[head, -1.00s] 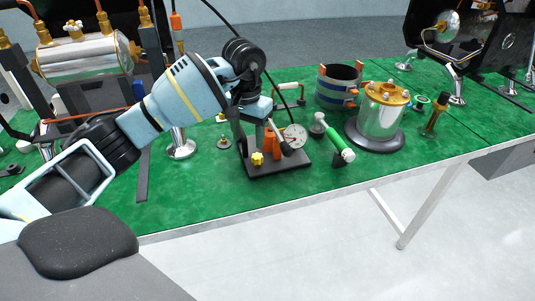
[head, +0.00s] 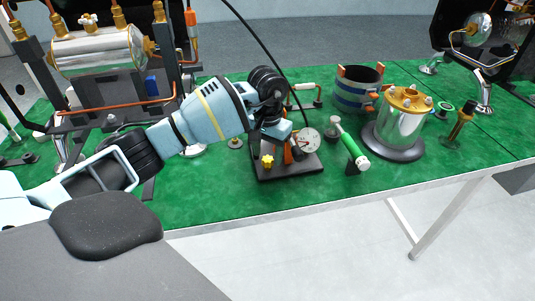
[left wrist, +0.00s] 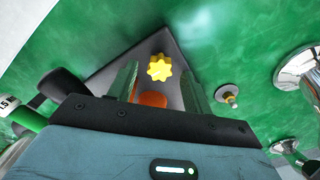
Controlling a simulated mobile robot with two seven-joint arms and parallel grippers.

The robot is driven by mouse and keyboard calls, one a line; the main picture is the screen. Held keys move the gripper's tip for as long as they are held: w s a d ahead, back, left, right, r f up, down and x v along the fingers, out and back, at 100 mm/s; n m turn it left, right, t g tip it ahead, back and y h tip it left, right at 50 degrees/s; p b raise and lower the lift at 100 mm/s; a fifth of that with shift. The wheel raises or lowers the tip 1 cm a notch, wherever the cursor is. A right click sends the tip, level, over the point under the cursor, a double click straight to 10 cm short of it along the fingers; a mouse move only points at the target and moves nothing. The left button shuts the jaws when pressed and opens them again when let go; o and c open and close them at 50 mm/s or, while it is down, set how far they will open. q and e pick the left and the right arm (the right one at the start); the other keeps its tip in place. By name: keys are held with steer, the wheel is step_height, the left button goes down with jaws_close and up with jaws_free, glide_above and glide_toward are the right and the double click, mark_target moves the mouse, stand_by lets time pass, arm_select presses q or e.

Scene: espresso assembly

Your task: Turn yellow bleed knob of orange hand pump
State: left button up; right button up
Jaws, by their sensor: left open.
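The hand pump stands on a black base plate (head: 296,172) on the green bench, with a round white gauge (head: 309,140). Its orange body (head: 289,156) is mostly hidden behind my left gripper (head: 276,134) in the head view; a bit of orange (left wrist: 152,100) shows in the left wrist view. The yellow bleed knob (head: 267,161) sits low at the pump's near left. In the left wrist view the star-shaped knob (left wrist: 160,67) lies just past the tips of my left gripper (left wrist: 158,80). The fingers are open, one on each side of its line, with no contact visible. My right gripper is out of view.
A green-handled tool (head: 351,149) stands right of the pump, near a silver cylinder with a gold lid (head: 401,122). A blue banded ring (head: 357,90) is behind. A small knobbed disc (head: 235,142) lies left. The front bench strip is clear.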

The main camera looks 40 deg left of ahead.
arm_select(q)
steer(key=shift+f, duration=0.6)
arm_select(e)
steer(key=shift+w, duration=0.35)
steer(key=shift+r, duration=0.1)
arm_select(q)
steer(key=c, duration=1)
